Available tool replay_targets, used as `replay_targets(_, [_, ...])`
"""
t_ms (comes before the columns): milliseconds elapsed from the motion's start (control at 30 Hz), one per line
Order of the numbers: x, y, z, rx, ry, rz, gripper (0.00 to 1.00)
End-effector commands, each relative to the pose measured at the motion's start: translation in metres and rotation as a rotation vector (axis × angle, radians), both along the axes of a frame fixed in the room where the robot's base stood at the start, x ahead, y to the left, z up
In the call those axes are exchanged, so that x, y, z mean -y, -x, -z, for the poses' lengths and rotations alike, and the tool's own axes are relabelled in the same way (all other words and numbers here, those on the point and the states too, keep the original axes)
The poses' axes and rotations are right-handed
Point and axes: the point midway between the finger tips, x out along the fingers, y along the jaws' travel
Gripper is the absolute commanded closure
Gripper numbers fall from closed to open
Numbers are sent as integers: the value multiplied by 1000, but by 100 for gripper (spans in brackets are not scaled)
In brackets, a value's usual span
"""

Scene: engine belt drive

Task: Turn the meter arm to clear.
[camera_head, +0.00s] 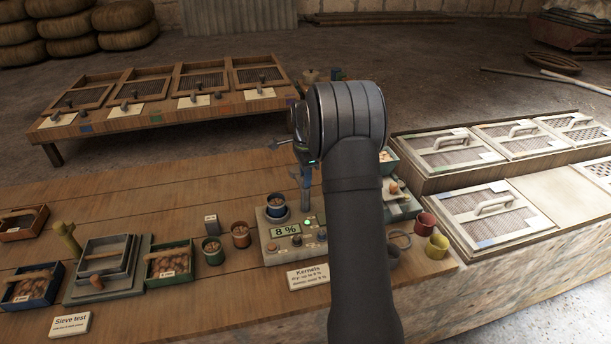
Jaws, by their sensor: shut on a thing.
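The meter (285,231) is a pale box on the wooden bench. Its display reads 8 %, and a small green light glows beside it. A dark blue cup (276,206) sits at its top left. My gripper (305,201) points down at the meter's back right, beside the cup. Its jaws are shut on what appears to be the meter arm. The grip is small, and my own wrist and forearm cover much of the area to the right, so the arm's exact angle cannot be told.
A sign (308,275) headed Kernels stands in front of the meter. A green cup (213,250) and brown cup (241,235) stand to its left. Red (425,223) and yellow (437,245) cups stand right of my forearm. A sieve (104,262) and trays of kernels lie farther left.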

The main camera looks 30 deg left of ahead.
Motion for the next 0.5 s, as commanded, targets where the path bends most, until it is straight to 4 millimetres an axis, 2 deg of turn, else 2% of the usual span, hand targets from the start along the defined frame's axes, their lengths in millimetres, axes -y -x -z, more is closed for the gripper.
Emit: replay_targets(500, [0, -1, -1, 3, -2, 75, 100])
